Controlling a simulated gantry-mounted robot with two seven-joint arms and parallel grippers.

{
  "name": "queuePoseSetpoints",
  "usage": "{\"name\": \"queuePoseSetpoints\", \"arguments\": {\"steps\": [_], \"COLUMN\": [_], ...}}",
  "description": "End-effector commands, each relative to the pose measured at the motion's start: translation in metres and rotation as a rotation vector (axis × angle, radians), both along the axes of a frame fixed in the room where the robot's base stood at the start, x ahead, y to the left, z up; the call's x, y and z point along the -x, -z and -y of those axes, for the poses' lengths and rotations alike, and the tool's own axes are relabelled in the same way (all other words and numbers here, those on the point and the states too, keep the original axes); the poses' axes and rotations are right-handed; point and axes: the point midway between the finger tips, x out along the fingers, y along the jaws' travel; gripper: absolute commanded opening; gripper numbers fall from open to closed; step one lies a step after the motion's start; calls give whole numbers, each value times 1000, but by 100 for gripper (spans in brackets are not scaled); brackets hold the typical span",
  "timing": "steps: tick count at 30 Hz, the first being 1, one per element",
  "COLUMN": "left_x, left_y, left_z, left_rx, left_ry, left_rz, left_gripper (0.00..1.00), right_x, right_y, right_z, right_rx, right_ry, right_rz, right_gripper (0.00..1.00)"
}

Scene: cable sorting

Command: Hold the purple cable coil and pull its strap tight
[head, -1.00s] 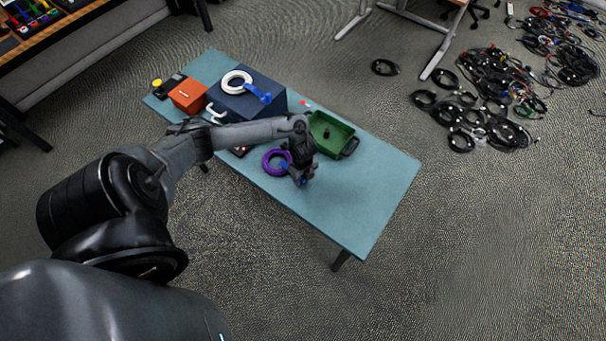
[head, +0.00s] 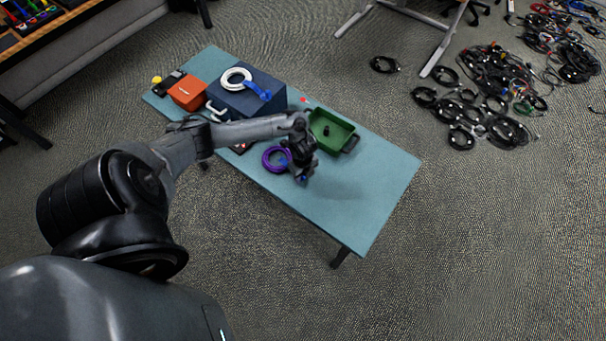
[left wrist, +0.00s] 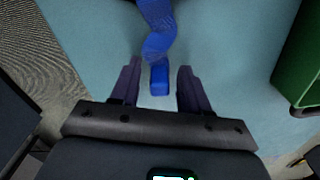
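The purple cable coil (head: 268,164) lies on the teal table (head: 372,205), partly hidden by my left gripper (head: 302,176) at its right side. The coil itself is outside the wrist view. My right gripper is not in view.
A green bin (head: 327,138) stands just behind my left gripper. An orange box (head: 186,93) stands at the far left. The table's right end is clear.

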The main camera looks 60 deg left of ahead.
Motion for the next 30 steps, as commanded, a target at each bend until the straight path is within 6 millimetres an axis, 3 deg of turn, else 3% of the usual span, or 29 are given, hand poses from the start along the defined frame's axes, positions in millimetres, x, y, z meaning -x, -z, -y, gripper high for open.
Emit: {"name": "queuePoseSetpoints", "arguments": {"steps": [9,14,30], "left_x": [0,-1,-1], "left_y": [-1,-11,-102], "left_z": [0,-1,-1], "left_rx": [0,0,-3], "left_ry": [0,1,4], "left_rz": [0,2,4], "left_gripper": [49,49,49], "right_x": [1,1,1], "right_y": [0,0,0], "right_z": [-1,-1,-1], "right_rx": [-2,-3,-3], "right_ry": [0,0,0], "right_rz": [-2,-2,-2], "right_gripper": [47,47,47]}}
